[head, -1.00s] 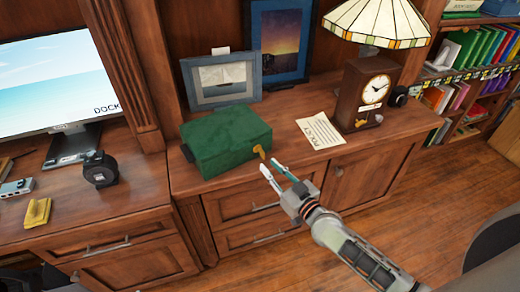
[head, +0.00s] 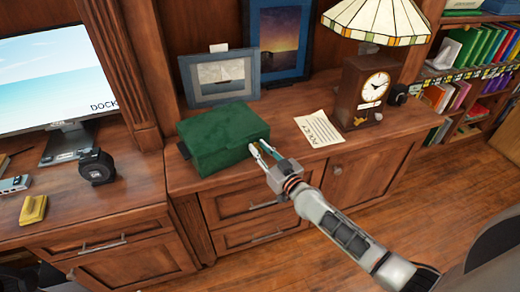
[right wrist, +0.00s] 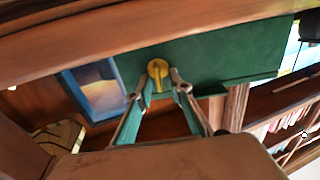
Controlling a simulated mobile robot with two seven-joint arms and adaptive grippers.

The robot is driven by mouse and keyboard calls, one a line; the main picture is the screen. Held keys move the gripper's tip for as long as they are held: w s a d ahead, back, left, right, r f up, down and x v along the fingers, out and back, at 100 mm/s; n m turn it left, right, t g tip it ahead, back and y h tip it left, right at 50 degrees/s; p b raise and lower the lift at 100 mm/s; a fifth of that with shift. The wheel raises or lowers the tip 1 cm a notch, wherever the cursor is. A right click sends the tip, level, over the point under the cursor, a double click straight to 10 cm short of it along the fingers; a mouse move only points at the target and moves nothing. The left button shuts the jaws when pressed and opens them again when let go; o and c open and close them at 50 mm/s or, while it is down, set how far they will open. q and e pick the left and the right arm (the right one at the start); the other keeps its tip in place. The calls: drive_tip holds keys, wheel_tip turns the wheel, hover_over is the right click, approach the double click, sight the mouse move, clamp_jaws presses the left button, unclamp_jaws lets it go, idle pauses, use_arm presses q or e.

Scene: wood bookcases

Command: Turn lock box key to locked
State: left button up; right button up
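The green lock box (head: 222,138) sits on the wooden cabinet top. Its yellow key (right wrist: 158,72) shows on the box's green side in the right wrist view, its flat grip pointing down towards my fingers. My right gripper (head: 259,150) is at the right end of the box's front in the head view. In the right wrist view its two fingers (right wrist: 163,86) stand apart on either side of the key's lower part, with a gap between them. Whether either finger touches the key is unclear. In the head view the key is hidden by the gripper. My left gripper is not in view.
A policy paper (head: 319,128) and a clock (head: 364,92) under a lamp (head: 375,20) stand right of the box. Picture frames (head: 219,77) lean behind it. A monitor (head: 60,78) and a tape measure (head: 97,167) are on the left desk.

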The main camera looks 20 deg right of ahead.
clamp_jaws()
drive_tip(key=shift+d+f+m, duration=0.1)
drive_tip(key=shift+m, duration=0.2)
drive_tip(key=m, duration=0.3)
drive_tip(key=shift+d+f+m+p, duration=0.1)
drive_tip(key=shift+d+m+p, duration=0.05)
drive_tip(key=shift+m+p, duration=0.15)
drive_tip(key=m, duration=0.4)
drive_tip(key=shift+d+f+m, duration=0.2)
drive_tip(key=shift+f+m, duration=0.05)
drive_tip(key=shift+m, duration=0.05)
drive_tip(key=m, duration=0.4)
drive_tip(key=shift+d+f, duration=0.1)
drive_tip(key=shift+f, duration=0.15)
drive_tip(key=shift+f+m+b, duration=0.15)
drive_tip(key=shift+m+b, duration=0.15)
drive_tip(key=shift+m, duration=0.95)
drive_tip(key=shift+f+m+b, duration=0.1)
drive_tip(key=shift+m+b, duration=0.2)
drive_tip(key=shift+m, duration=0.95)
